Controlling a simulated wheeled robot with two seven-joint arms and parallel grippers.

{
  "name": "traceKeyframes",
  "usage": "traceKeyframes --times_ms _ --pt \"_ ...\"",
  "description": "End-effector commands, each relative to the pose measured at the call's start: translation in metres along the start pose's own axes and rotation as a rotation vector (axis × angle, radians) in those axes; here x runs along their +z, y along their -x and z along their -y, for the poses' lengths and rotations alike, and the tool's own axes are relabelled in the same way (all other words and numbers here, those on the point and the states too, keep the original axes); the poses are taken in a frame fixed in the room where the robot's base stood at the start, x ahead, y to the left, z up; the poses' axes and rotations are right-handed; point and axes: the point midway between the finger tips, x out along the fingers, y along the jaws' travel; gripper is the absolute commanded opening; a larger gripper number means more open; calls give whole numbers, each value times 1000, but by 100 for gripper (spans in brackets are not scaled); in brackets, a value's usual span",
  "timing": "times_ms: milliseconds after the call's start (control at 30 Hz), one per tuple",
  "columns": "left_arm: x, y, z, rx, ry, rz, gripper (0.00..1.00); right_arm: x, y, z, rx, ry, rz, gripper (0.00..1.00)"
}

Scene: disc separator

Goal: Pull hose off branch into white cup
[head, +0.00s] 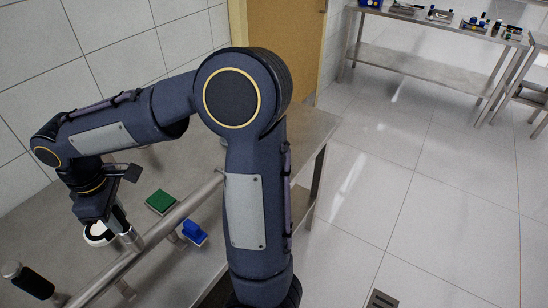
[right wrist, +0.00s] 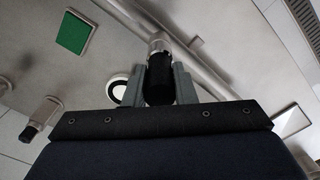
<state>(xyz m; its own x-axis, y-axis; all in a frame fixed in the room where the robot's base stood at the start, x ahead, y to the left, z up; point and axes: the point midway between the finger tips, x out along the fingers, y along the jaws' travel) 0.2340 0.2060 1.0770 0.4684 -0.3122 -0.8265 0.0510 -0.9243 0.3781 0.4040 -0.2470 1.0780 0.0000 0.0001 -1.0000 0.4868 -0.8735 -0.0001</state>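My right gripper (head: 118,222) is low over the metal table, beside the long steel pipe. In the right wrist view its two grey fingers (right wrist: 160,80) stand on both sides of the black hose (right wrist: 160,78) and appear to touch it. The hose's far end meets the short metal branch (right wrist: 158,46) of the pipe; the branch also shows in the head view (head: 132,241). The white cup (head: 96,234) is on the table just left of the gripper. In the right wrist view the cup (right wrist: 117,88) is partly hidden behind the left finger. My left gripper is not in view.
A green block (head: 161,202) lies on the table behind the pipe (head: 165,225). A blue part (head: 194,233) is on the pipe's other side. Another black-sleeved piece (head: 36,283) is at the lower left. A far table (head: 415,65) holds several small items.

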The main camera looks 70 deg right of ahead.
Motion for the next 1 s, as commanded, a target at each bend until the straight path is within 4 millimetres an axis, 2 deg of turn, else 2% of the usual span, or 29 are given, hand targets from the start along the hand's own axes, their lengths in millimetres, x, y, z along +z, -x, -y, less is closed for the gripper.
traceKeyframes --times_ms 33,100,800,1000 --pt "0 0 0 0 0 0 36 0 0 0 0 0 0 8" --pt "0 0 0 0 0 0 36 0 0 0 0 0 0 0" --pt "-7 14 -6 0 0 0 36 0 19 0 0 0 0 0" --pt "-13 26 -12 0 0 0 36 0 36 0 0 0 0 0"
